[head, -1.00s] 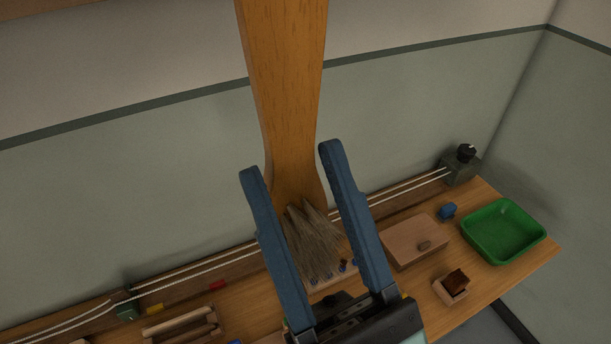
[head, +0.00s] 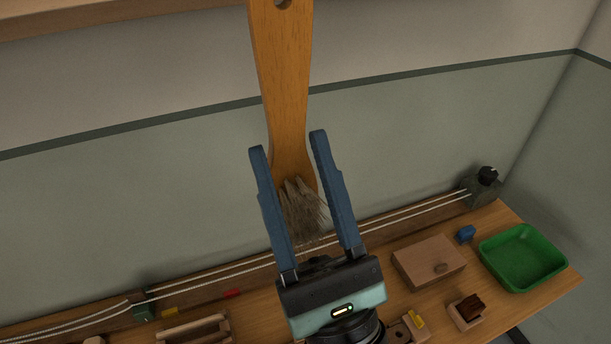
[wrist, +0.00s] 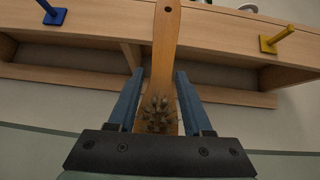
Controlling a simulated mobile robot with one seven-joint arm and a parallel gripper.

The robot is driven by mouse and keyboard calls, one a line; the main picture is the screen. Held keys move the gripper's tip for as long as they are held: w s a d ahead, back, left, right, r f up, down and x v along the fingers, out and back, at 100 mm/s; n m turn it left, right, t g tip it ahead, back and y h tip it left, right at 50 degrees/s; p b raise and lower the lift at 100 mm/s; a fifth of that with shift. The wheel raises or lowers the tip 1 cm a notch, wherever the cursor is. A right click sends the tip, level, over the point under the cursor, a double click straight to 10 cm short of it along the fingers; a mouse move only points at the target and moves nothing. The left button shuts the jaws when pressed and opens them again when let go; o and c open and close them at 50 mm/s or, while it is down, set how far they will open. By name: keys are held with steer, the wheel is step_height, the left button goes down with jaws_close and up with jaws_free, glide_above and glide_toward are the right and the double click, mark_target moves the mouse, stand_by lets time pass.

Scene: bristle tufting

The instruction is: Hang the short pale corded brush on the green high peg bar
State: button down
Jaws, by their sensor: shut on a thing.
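My gripper (head: 288,143) is shut on a wooden brush (head: 282,75), with one blue finger on each side of its lower body. The brush is orange-brown with a long handle pointing up and a hole near the handle's top end. Its grey-brown bristles (head: 303,212) sit between the fingers, on the palm side. In the wrist view, the brush (wrist: 166,45) stands between the fingers, with the bristle tips facing the camera. I see no cord on it. No green peg bar shows in either view.
In the wrist view, a wooden shelf (wrist: 105,35) above carries a blue peg (wrist: 52,14) and a yellow peg (wrist: 277,40). Below, the bench holds a green tray (head: 522,258), a wooden box (head: 428,262) and small blocks. The wall around the brush is clear.

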steer(key=shift+w+a+f, duration=0.1)
steer(key=shift+w+a, duration=0.2)
steer(key=shift+w, duration=0.55)
steer(key=shift+w+a+f, duration=0.1)
steer(key=shift+w+a, duration=0.15)
steer(key=shift+w, duration=0.55)
steer(key=shift+w+f, duration=0.15)
steer(key=shift+f, duration=0.05)
steer(key=shift+w+a+b, duration=0.15)
steer(key=shift+w+b, duration=0.1)
steer(key=shift+b, duration=0.2)
steer(key=shift+c, duration=1.2)
jaws_free()
steer(key=shift+f, duration=0.1)
